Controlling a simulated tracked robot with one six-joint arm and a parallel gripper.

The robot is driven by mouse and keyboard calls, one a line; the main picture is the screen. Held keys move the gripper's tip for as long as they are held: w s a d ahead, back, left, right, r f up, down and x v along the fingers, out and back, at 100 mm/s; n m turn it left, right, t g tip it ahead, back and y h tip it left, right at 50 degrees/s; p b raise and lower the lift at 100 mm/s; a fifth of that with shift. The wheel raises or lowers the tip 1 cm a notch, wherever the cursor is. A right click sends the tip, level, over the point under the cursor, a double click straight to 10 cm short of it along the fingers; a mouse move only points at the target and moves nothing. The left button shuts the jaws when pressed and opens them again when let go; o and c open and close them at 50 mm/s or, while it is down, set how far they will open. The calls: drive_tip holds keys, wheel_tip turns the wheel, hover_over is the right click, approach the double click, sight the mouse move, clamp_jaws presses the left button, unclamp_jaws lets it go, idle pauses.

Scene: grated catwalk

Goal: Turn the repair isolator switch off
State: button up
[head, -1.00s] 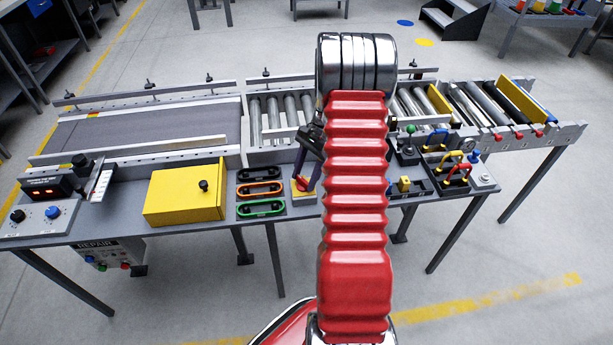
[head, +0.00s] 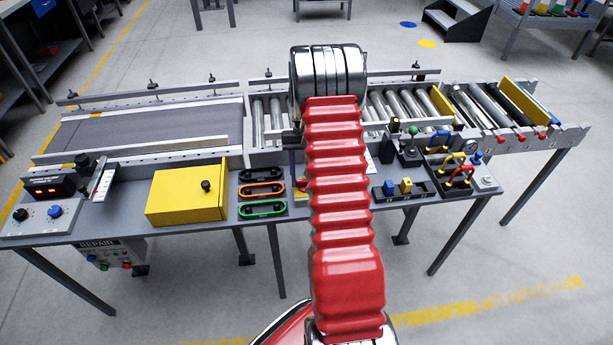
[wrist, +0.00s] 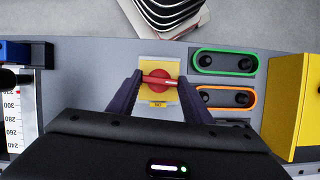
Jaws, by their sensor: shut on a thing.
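A red rotary switch knob (wrist: 157,82) sits on a yellow plate (wrist: 148,64) in the wrist view, with a small label below it that I cannot read well. Its light red handle bar lies nearly crosswise between my fingers. My gripper (wrist: 160,80) is shut on this knob, one dark finger at each end of the bar. In the head view my red arm covers most of the switch, and only a sliver of it (head: 302,184) shows. A grey box marked REPAIR (head: 110,254) hangs under the bench at left, with small coloured buttons.
Green (wrist: 225,62) and orange (wrist: 226,97) framed button pairs lie right beside the switch. A yellow box (head: 187,194) stands left of them in the head view. A tray with blue and yellow blocks (head: 403,190) and several coloured handles (head: 458,165) lie to the right. Conveyor rollers (head: 400,105) run behind.

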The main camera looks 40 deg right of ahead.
drive_tip(key=shift+s+a+f+n, duration=0.1)
drive_tip(key=shift+s+n, duration=0.15)
drive_tip(key=shift+n, duration=0.25)
drive_tip(key=o, duration=1.1)
drive_tip(key=shift+w, duration=0.1)
drive_tip(key=shift+c, duration=0.2)
drive_tip(key=shift+w, duration=0.1)
drive_tip(key=shift+w+d+r, duration=0.2)
drive_tip(key=shift+r, duration=0.35)
drive_tip(key=v, duration=1.2)
drive_tip(key=shift+w+r, duration=0.25)
drive_tip(key=shift+r, duration=0.05)
